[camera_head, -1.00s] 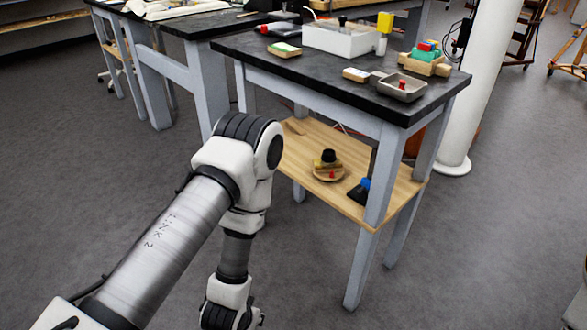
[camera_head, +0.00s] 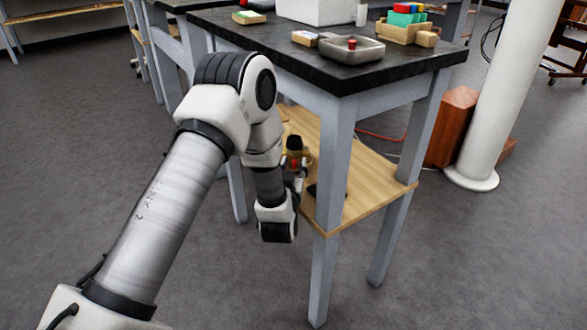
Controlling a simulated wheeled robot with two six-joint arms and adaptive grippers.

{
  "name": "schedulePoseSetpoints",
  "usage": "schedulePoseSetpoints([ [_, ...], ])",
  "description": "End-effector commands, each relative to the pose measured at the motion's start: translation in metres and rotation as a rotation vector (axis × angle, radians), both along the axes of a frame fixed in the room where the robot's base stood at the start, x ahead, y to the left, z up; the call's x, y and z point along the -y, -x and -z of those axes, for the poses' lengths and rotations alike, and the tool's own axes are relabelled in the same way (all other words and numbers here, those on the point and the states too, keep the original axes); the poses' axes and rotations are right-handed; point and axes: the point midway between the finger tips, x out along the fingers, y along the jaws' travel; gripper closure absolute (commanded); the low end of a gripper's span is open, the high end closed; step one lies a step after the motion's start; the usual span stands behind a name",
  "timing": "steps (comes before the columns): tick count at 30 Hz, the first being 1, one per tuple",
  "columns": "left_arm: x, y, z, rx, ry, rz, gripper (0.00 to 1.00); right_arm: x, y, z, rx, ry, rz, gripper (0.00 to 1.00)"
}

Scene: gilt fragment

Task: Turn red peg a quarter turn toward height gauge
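A small red peg (camera_head: 352,44) stands in a grey tray (camera_head: 368,53) on the dark tabletop. Another small red piece (camera_head: 294,160) shows on the lower wooden shelf, by a black-topped object (camera_head: 294,143); my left arm partly covers this spot. I cannot tell for sure which thing is the height gauge. My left arm reaches down beside the table, its wrist bent in front of the shelf's left part. My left gripper (camera_head: 299,180) shows only as a small grey part behind the wrist, close to the shelf items; its opening is unclear. My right gripper is not in view.
The table's front leg (camera_head: 334,165) stands right of my wrist. The lower shelf (camera_head: 365,185) is bare at its right. The tabletop holds a white box (camera_head: 315,10) and a wooden holder with coloured blocks (camera_head: 403,28). A white column (camera_head: 508,100) stands right; the foreground floor is clear.

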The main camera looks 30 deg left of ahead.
Motion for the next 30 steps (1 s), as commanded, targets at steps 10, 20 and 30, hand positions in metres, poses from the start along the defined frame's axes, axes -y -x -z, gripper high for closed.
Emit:
schedulePoseSetpoints([
  [10, 0.0003, 0.0004, 0.0, -0.001, 0.0, 0.0, 1.0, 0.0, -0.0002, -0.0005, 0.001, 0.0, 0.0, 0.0],
  [20, 0.0059, -0.0046, -0.0012, -0.003, -0.005, -0.08, 1.0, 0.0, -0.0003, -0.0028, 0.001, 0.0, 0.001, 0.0],
  [30, 0.0073, -0.0047, -0.0004, 0.001, 0.0, -0.138, 1.0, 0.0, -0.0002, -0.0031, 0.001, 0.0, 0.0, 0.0],
])
